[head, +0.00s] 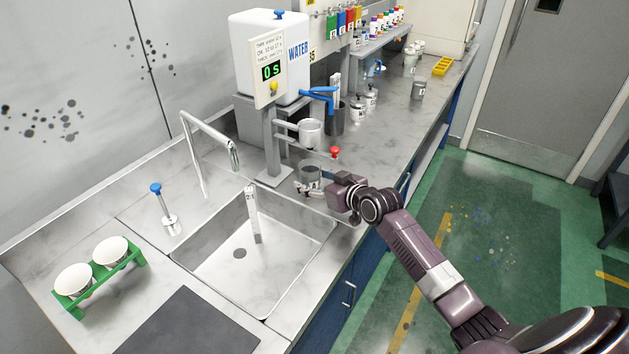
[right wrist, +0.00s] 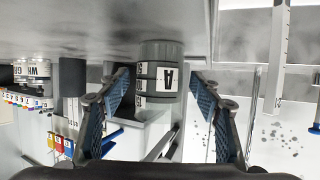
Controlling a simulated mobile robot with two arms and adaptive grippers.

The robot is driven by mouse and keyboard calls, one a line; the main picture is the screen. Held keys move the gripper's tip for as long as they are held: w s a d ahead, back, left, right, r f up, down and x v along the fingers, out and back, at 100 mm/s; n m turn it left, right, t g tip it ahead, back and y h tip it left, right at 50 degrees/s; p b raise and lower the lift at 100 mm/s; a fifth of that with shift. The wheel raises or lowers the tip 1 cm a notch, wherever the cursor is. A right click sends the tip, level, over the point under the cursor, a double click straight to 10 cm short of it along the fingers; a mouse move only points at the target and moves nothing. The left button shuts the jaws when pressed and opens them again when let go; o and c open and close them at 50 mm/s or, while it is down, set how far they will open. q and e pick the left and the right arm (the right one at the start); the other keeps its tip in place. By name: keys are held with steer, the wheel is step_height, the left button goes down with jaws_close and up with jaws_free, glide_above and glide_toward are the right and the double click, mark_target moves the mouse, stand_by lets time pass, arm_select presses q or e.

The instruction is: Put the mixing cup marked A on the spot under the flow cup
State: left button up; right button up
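The mixing cup marked A (right wrist: 160,72) is a grey cup with a white label; the right wrist view shows it upside down. It stands upright on the steel counter, and in the head view the grey cup (head: 310,171) is below the flow cup (head: 311,131) on its stand. The spot itself is hidden, so I cannot tell whether the cup is centred on it. My right gripper (head: 311,188) is open, and in the right wrist view its fingers (right wrist: 160,88) lie either side of the cup with gaps. My left gripper is out of view.
The sink (head: 270,235) with a measuring strip (head: 253,213) lies in front. The timer stand (head: 271,140), water tank (head: 268,55) and red knob (head: 335,152) are close by. A green rack (head: 100,278) with white cups is at the left. Several containers fill the counter's back.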

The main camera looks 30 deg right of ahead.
steer(key=shift+r, duration=0.2)
steer(key=v, duration=1.2)
steer(key=shift+f+b, duration=0.1)
steer(key=shift+b, duration=0.3)
